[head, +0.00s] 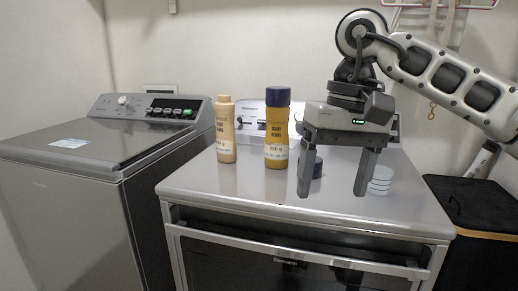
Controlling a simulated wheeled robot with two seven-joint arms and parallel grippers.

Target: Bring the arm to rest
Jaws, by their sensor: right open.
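My right gripper (333,188) hangs from my right arm, which comes in from the upper right. Its two fingers point down and stand apart, with nothing visible between them except things behind. It is over the right half of the grey appliance top (240,186). My left gripper is not in view. The topload washer (70,200) stands at the left with its lid (50,150) shut.
A tan bottle (226,135) and a yellow bottle with a dark cap (277,135) stand left of my right gripper. A small dark object (318,168) and a white stack (381,180) are partly hidden behind its fingers. A black bin (485,205) stands at right.

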